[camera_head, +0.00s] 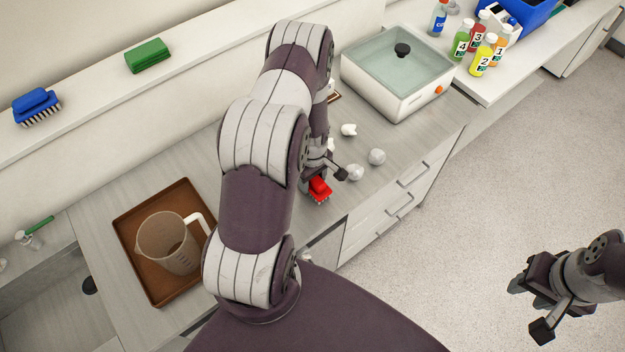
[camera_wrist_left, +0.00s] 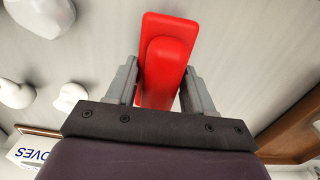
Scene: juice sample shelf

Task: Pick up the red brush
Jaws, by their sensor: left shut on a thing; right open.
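The red brush (camera_head: 318,190) is on the grey counter near its front edge, in the middle of the head view, partly hidden by my left arm. It fills the upper middle of the left wrist view (camera_wrist_left: 166,62). My left gripper (camera_wrist_left: 158,92) has its two grey fingers on either side of the brush's red handle and is shut on it; it also shows in the head view (camera_head: 328,172). I cannot tell whether the brush touches the counter. My right gripper (camera_head: 531,300) is open and empty over the floor at the lower right.
White crumpled lumps (camera_head: 377,156) lie beside the brush. A brown tray (camera_head: 127,222) with a clear jug (camera_head: 166,245) is at the left. A white water bath (camera_head: 408,95) stands at the back. A blue brush (camera_head: 37,104) and a green sponge (camera_head: 148,55) are on the ledge.

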